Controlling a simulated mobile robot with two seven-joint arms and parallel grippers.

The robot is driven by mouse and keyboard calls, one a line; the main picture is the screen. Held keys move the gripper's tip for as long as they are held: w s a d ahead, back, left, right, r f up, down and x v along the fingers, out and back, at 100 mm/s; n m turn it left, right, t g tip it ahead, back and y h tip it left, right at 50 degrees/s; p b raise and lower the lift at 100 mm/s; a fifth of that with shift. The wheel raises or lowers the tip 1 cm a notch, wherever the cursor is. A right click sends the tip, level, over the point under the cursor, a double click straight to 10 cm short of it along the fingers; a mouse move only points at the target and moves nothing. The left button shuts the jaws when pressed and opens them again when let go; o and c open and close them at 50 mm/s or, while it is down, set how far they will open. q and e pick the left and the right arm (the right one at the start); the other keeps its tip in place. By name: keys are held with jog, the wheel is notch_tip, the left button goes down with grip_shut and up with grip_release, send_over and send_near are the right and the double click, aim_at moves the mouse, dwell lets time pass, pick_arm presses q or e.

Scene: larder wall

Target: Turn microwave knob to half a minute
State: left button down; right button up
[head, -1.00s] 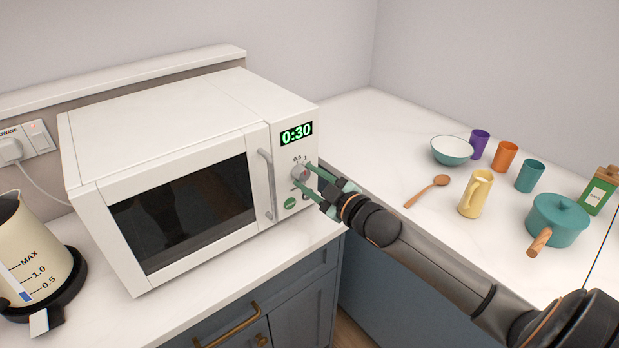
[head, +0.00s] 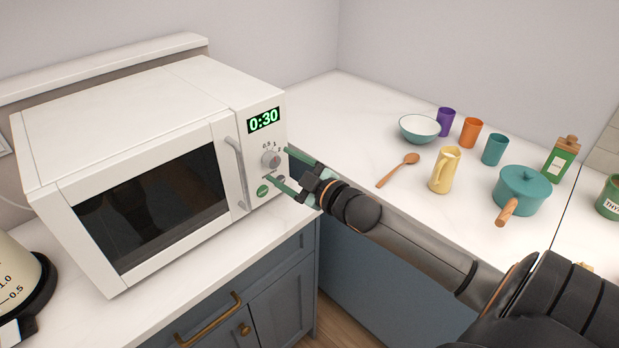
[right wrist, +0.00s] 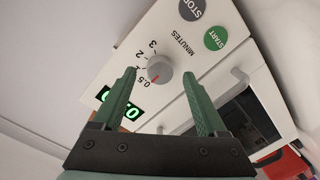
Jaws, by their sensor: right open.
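The white microwave (head: 130,110) stands on the counter with its door shut. Its display (head: 264,120) reads 0:30 in green. The grey round knob (head: 271,159) sits below the display. In the right wrist view the knob (right wrist: 160,69) shows a red pointer mark turned toward the 0.5 on its minutes scale. My right gripper (head: 279,167) is open in front of the panel, its green fingers apart and clear of the knob. In the right wrist view the gripper (right wrist: 158,92) has nothing between its fingers. My left gripper is not in view.
A green start button (head: 263,190) sits below the knob, and a vertical door handle (head: 237,172) is left of it. A kettle (head: 22,275) stands at the left. A bowl (head: 419,128), spoon (head: 398,170), jug (head: 445,170) and pot (head: 522,190) stand on the right counter.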

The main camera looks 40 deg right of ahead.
jog(key=s, duration=1)
jog(key=shift+s+d+r+b, duration=0.3)
jog(key=shift+s+d+r, duration=0.05)
jog(key=shift+d, duration=0.1)
jog(key=s+a+f+m+g, duration=0.2)
jog(key=s+a+f, duration=0.1)
jog(key=f, duration=0.7)
jog(key=s+a+f+m+g, duration=0.2)
jog(key=s+f+m, duration=0.1)
jog(key=f, duration=0.6)
jog(key=s+a+f+m+g, duration=0.1)
jog(key=s+a+f+g, duration=0.1)
jog(key=s+a+f, duration=0.2)
jog(key=s+a+f+m+g+y, duration=0.1)
jog(key=s+a+f+g, duration=0.1)
jog(key=s+a+f, duration=0.2)
jog(key=a+f, duration=0.3)
jog(key=a, duration=0.3)
jog(key=shift+s+f, duration=0.2)
jog(key=shift+f, duration=0.1)
jog(key=shift+d, duration=0.15)
